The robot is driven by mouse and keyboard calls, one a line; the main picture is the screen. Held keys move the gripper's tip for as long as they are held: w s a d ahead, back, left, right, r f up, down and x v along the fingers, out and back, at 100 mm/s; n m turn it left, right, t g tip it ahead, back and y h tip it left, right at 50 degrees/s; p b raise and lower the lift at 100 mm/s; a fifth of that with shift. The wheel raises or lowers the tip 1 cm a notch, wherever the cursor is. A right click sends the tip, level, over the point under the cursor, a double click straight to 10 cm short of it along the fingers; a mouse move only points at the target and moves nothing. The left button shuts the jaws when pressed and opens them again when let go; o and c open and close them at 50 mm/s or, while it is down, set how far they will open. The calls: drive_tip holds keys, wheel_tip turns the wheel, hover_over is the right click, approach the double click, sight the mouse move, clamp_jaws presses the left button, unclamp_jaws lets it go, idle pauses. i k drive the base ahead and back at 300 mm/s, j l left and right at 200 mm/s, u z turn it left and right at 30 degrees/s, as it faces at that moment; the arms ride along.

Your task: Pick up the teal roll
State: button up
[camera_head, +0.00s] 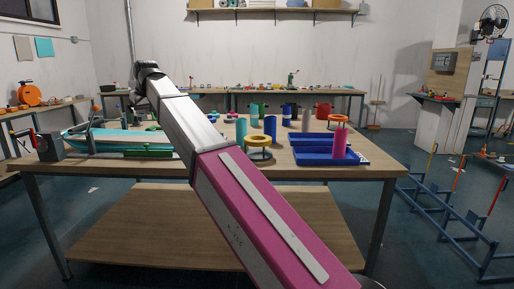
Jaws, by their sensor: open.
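A teal roll (241,130) stands upright near the middle of the workbench (350,177), just right of my arm and behind a yellow ring-shaped piece. A blue roll (270,127) stands to its right. My arm crosses the picture from the lower right up to a dark joint at the upper left, above the bench. I cannot make out my gripper's fingers. The arm covers part of the bench left of the teal roll.
The yellow ring piece (257,142) stands close in front. A blue tray (308,159) and a pink roll (340,142) are at the right. Several coloured rolls stand behind. A long teal-and-white inflatable (110,143) lies at the left. Blue floor rails (440,222) lie right of the bench.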

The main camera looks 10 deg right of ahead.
sight(241, 123)
drive_tip(key=i+j, duration=0.15)
drive_tip(key=i, duration=0.75)
drive_tip(key=l+z, duration=0.05)
